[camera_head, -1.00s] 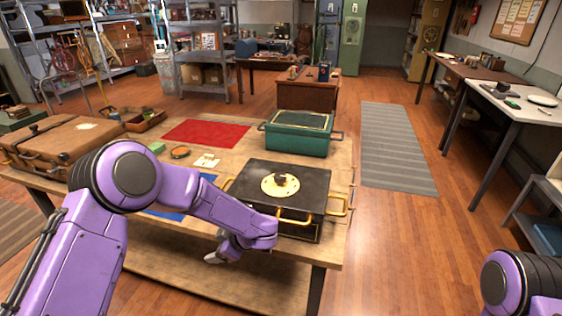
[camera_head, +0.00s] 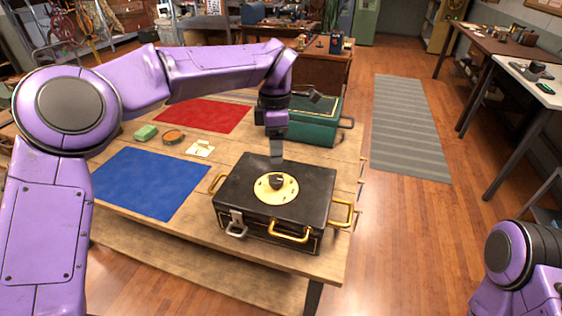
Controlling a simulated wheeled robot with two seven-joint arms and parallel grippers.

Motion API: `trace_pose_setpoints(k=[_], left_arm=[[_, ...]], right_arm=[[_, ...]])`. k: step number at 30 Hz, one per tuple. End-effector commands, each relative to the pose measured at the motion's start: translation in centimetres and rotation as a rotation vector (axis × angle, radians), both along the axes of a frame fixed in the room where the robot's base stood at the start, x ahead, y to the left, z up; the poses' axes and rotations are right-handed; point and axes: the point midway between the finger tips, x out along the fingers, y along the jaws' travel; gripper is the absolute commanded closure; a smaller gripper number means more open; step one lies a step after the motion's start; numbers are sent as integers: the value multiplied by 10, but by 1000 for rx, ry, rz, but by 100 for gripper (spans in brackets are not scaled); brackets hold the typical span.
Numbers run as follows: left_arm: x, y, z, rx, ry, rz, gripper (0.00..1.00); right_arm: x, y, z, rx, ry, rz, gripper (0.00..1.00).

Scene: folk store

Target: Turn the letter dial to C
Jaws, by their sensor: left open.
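The letter dial is a dark knob (camera_head: 276,181) on a round cream plate (camera_head: 268,190), set in the lid of a black box (camera_head: 310,192) with brass handles. The marks on the plate are too small to read, so I cannot tell where the dial points. My left gripper (camera_head: 277,158) hangs pointing down just behind and above the knob, over the box's far edge, open and apparently apart from it. My right gripper is out of view; only part of my right arm shows at the lower right.
A green case (camera_head: 318,128) stands close behind the black box. A blue mat (camera_head: 150,183), a red mat (camera_head: 203,114), a green block (camera_head: 146,132), a round orange-rimmed dish (camera_head: 173,137) and a paper note (camera_head: 200,149) lie on the wooden table (camera_head: 190,228).

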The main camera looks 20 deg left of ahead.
Motion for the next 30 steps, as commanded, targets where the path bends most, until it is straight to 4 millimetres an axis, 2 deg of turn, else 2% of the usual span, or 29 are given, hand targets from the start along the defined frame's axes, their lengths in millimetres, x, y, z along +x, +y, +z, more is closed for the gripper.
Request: trace_pose_setpoints(k=[2, 5, 12, 18, 28, 30], left_arm=[[0, -1, 0, -9, 0, 0, 33], [-1, 1, -11, -11, 1, 3, 33], [-3, 5, -65, -9, 3, 9, 33], [-2, 3, -95, -9, 0, 7, 33], [-1, 2, -103, -10, -2, 5, 33], [-1, 2, -103, -10, -2, 5, 55]], right_arm=[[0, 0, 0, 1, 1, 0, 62], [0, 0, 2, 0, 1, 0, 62], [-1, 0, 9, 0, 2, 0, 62], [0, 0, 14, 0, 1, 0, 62], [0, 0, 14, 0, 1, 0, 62], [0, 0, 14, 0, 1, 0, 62]])
